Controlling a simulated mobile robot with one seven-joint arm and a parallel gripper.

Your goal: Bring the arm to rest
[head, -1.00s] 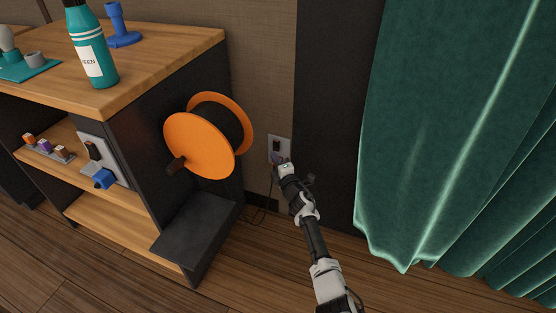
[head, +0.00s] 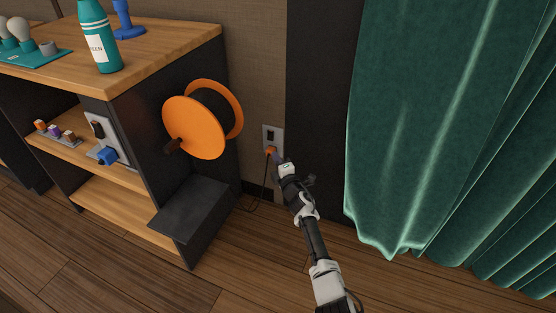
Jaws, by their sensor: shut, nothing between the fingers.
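My arm reaches up from the bottom of the head view toward the wall. My gripper (head: 283,164) is shut and empty, just in front of and below the wall outlet (head: 272,136). An orange plug (head: 270,151) sits at the outlet's lower part, close beside the gripper tip. I cannot tell whether the gripper touches it. A dark cord hangs from the plug to the floor.
A wooden shelf unit (head: 150,50) stands at the left, with an orange cable reel (head: 192,128) on its side and a dark box-like ledge (head: 190,208) below. Green curtains (head: 430,130) hang at the right. The wooden floor between is open.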

